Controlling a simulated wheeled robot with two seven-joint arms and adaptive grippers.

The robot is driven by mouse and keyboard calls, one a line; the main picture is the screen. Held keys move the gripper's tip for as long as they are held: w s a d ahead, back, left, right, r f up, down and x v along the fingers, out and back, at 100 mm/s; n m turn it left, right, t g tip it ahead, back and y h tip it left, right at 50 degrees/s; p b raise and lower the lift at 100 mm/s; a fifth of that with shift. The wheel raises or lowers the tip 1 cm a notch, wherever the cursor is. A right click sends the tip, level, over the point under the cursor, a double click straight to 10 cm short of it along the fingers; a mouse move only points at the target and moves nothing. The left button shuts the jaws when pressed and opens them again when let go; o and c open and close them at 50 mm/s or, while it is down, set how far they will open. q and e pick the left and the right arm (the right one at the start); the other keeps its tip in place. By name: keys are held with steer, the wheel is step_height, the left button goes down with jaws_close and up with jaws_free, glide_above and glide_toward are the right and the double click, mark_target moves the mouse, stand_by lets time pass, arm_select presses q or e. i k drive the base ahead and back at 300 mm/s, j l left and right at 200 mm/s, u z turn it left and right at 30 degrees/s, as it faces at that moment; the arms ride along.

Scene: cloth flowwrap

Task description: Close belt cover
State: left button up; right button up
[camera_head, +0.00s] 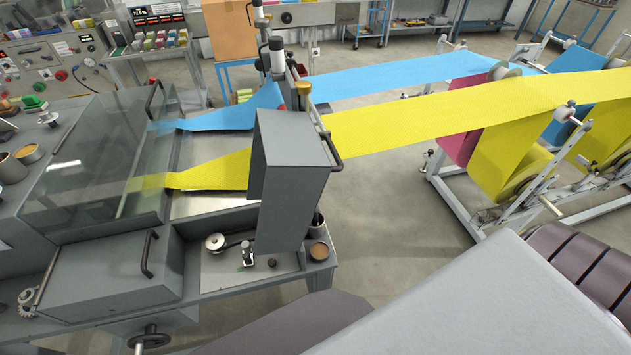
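A grey box-shaped cover (291,185), which looks like the belt cover, stands upright at the middle of the machine, with a dark bar handle (331,139) on its right side. To its lower left, a pulley (215,243) and a dark belt (238,239) lie exposed on the machine's deck. A second grey box cover (108,272) with a dark handle (149,253) sits to the left and looks lowered. Neither of my grippers shows in this view.
A clear guard (95,165) stands at left. Blue film (370,78) and yellow film (400,118) run from rolls on a metal stand (470,211) at right. Small cups (319,251) stand near the cover's foot. Grey floor (390,250) is open between machine and stand.

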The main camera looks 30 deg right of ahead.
mark_target(291, 166)
steer(key=l+u, duration=0.15)
steer(key=l, duration=0.25)
steer(key=k+l+u, duration=0.15)
steer(key=l, duration=0.25)
steer(key=k+l+u, duration=0.15)
steer(key=l, duration=0.25)
steer(key=l+u, duration=0.15)
steer(key=l, duration=0.25)
steer(key=k, duration=0.05)
